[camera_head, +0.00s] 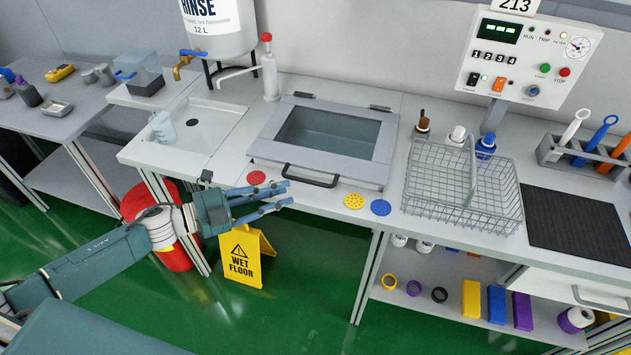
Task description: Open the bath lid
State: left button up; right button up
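The bath lid (323,135) is a grey frame with a dark glass window, lying closed over the bath set in the white bench. Its hinges are at the back edge. Its black bar handle (310,177) runs along the front edge. My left gripper (283,196) is in front of the bench, to the left of the handle and apart from it. Its blue-tipped fingers point right and are spread with a gap between them, with nothing held. My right gripper is not in view.
A wire basket (462,190) stands right of the bath, beneath the control panel (528,58). A yellow wet-floor sign (243,258) and red bucket (172,258) stand below my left gripper.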

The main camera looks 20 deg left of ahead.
aim_at(312, 182)
pick_arm(q)
jog(key=p+x, duration=0.1)
jog(key=x, duration=0.6)
jog(key=shift+w+d+p, duration=0.25)
jog(key=shift+w+p, duration=0.05)
jog(key=shift+w, duration=0.05)
jog(key=shift+w+d, duration=0.35)
jog(key=shift+d, duration=0.05)
jog(key=shift+f, duration=0.15)
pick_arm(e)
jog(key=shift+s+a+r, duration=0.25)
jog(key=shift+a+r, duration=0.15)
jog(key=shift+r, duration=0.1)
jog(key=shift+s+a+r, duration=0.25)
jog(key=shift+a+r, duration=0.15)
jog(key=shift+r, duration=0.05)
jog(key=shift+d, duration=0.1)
pick_arm(q)
grip_shut()
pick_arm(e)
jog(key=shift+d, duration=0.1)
